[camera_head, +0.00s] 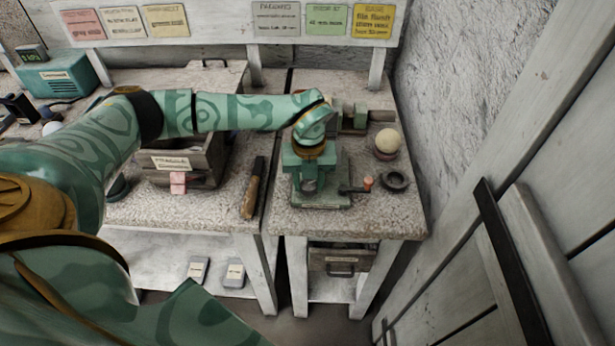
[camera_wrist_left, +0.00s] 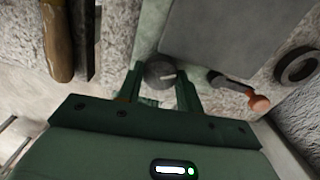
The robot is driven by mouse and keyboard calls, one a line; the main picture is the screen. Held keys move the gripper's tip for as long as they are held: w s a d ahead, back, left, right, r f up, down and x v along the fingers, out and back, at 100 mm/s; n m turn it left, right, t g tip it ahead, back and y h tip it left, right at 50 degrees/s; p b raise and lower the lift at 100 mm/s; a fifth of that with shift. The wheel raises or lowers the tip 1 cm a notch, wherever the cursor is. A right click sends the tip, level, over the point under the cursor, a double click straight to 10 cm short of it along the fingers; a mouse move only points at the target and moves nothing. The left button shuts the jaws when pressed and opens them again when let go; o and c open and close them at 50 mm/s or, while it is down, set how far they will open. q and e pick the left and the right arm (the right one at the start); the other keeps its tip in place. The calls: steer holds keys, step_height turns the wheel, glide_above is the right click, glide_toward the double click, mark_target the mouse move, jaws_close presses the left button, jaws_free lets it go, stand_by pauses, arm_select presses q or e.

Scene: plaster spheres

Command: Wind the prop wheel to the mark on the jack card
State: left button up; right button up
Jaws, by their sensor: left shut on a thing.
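My left gripper (camera_head: 309,181) points down over the green jack-like device (camera_head: 328,201) on the right bench. In the left wrist view, the two fingers (camera_wrist_left: 160,84) are shut on a small dark grey round wheel (camera_wrist_left: 160,72), one finger on each side. I take it to be the prop wheel. A pale line shows on its face. Much of the device is hidden behind my gripper. A green card (camera_head: 327,17) and a yellow card (camera_head: 373,20) hang on the board behind; their writing is too small to tell which is the jack card. My right gripper is not in view.
A crank with an orange knob (camera_head: 368,183) and a black ring (camera_head: 395,181) lie close right of the device. A pale sphere (camera_head: 388,140) rests on a small stand behind them. A wooden-handled tool (camera_head: 252,190) and a wooden crate (camera_head: 205,164) are to the left.

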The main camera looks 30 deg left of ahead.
arm_select(q)
steer(key=m+p, duration=0.2)
steer(key=m, duration=0.1)
steer(key=shift+r+m+p, duration=0.25)
steer(key=shift+m+p, duration=0.05)
steer(key=shift+p, duration=0.1)
steer(key=m+p, duration=0.2)
steer(key=m, duration=0.1)
steer(key=shift+m, duration=0.3)
steer(key=m+p, duration=0.1)
steer(key=m, duration=0.2)
steer(key=shift+f+p, duration=0.1)
steer(key=shift+p, duration=0.3)
steer(key=shift+w+m+p, duration=0.1)
steer(key=shift+m+p, duration=0.35)
steer(key=shift+m, duration=0.85)
steer(key=o, duration=1)
steer(key=shift+a, duration=0.15)
